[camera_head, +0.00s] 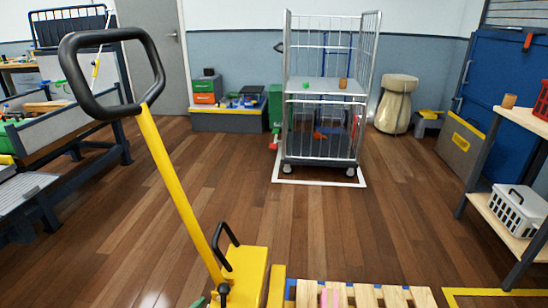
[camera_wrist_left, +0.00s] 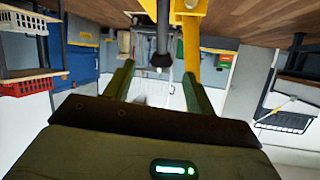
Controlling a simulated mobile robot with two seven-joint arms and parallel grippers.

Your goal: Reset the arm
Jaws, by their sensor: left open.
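My left gripper (camera_wrist_left: 158,72) shows in the left wrist view with its two green fingers apart. No object is clearly held between them. A black rod with a rounded end (camera_wrist_left: 162,58) and a yellow bar (camera_wrist_left: 192,42) appear beyond the fingertips; I cannot tell how close they are. In the head view a yellow pallet jack (camera_head: 180,190) with a black loop handle (camera_head: 72,73) stands in front of me. A small green tip at the bottom edge may be part of my left gripper. My right gripper is in neither view.
A wooden pallet (camera_head: 365,296) lies at the bottom. A wire cage trolley (camera_head: 326,88) stands on a white floor outline at the back. A workbench (camera_head: 60,128) is at left; a shelf with a white basket (camera_head: 518,212) is at right. The middle floor is clear.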

